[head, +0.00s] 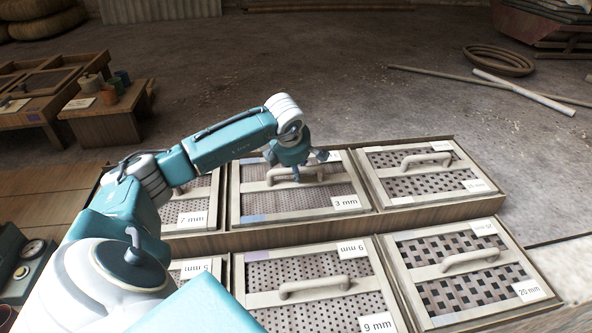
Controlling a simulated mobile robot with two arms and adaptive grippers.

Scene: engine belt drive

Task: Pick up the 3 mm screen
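The 3 mm screen (300,197) is a wood-framed perforated panel labelled "3 mm", lying in the middle of the back row of the rack. A pale bar handle (312,169) crosses its middle. The gripper body and fingers hide some of the handle. I cannot tell whether the fingers are closed on it or only around it. The screen lies flat in its place. My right gripper is not in view.
The 7 mm screen (186,207) lies to the left and another handled screen (424,176) to the right. In front lie the 9 mm screen (325,306) and the 20 mm screen (465,287). A low table (105,125) with small pots stands back left. Floor behind is mostly clear.

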